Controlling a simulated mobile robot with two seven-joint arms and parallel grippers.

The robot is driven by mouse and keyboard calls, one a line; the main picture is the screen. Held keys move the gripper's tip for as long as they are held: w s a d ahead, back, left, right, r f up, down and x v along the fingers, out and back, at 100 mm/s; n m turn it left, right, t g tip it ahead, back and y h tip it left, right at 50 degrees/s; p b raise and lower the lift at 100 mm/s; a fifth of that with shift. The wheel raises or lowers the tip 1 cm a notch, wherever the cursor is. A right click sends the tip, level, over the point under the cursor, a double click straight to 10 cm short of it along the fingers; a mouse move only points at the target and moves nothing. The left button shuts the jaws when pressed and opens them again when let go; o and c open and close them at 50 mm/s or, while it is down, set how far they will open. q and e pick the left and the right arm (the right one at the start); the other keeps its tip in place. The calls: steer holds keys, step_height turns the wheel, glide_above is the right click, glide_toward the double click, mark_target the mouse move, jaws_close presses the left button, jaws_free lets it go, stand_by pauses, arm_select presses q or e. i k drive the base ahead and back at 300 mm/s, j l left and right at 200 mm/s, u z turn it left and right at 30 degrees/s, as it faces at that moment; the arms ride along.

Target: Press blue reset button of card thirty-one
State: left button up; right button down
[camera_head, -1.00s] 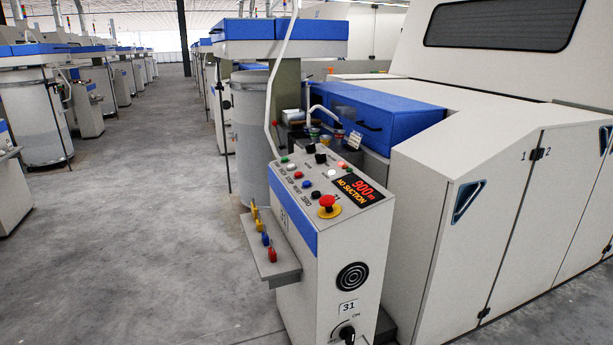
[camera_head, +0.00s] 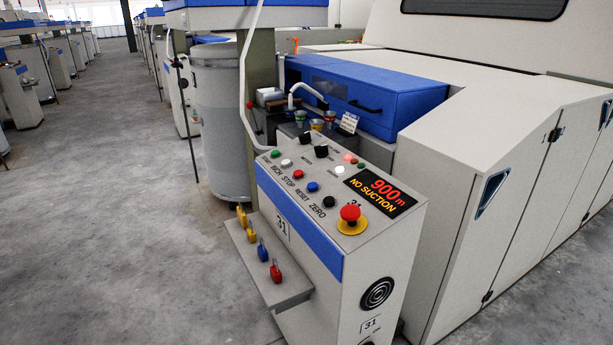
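The control cabinet of card thirty-one (camera_head: 355,275) stands in the middle, with "31" on its side and on its front. On its sloped top panel the blue button (camera_head: 312,187) sits in a row between a red button (camera_head: 298,174) and a black button (camera_head: 329,202). The word RESET is printed beside the row. The display (camera_head: 380,191) reads "900m" and "NO SUCTION". A red mushroom emergency stop (camera_head: 350,213) on a yellow base is at the panel's near end. Neither of my grippers is in view.
A side shelf (camera_head: 270,290) holds red, blue and yellow padlock-like pieces. A tall grey can (camera_head: 218,120) stands behind the cabinet. The card's white housing (camera_head: 480,200) and blue cover (camera_head: 365,95) fill the right. Grey floor (camera_head: 110,220) is open on the left.

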mark_target(312, 186)
steer(key=i+j+z, duration=0.1)
steer(key=i+j, duration=0.2)
steer(key=i+j+z, duration=0.1)
steer(key=i+j, duration=0.15)
steer(key=j, duration=0.2)
steer(key=i+j+z, duration=0.1)
steer(key=i+j, duration=0.15)
steer(key=j, duration=0.15)
steer(key=i+j+z, duration=0.1)
steer(key=j, duration=0.35)
steer(key=i, duration=0.1)
